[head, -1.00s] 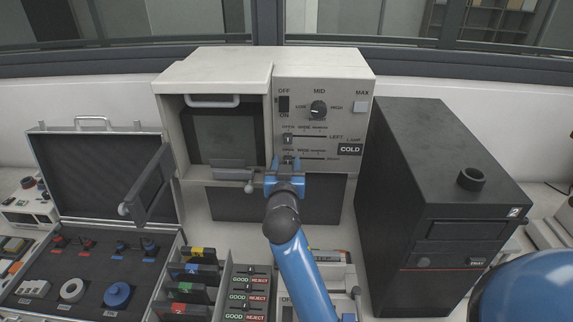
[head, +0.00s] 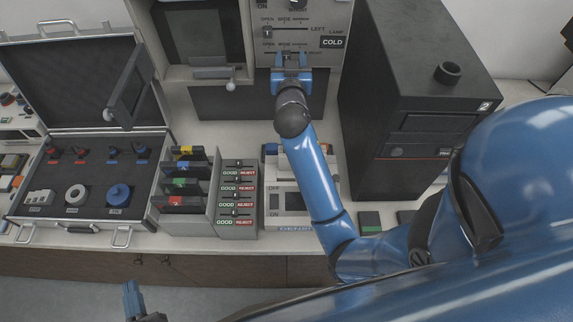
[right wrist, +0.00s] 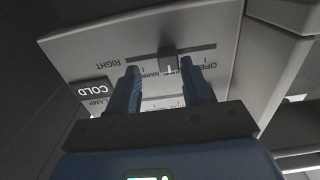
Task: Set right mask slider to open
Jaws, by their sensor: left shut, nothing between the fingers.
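The right mask slider is the lower slot on the press's grey panel, below the slider marked LEFT. Its knob (right wrist: 168,62) stands near the middle of the slot in the right wrist view, where the panel appears upside down and the OPEN end is at the right. My right gripper (head: 291,70) is at this slider and partly covers it. In the right wrist view its fingers (right wrist: 162,72) are apart, with the knob showing between their tips, nearer the right finger. Contact cannot be told. My left gripper (head: 131,290) is shut and empty, low at the left, away from the panel.
The LEFT slider knob (head: 267,32) is at its OPEN end, just above. A hinged door (head: 133,85) stands open at the left. A dark cabinet (head: 415,95) stands close at the right. An open case (head: 85,175) and a switch rack (head: 236,195) lie in front.

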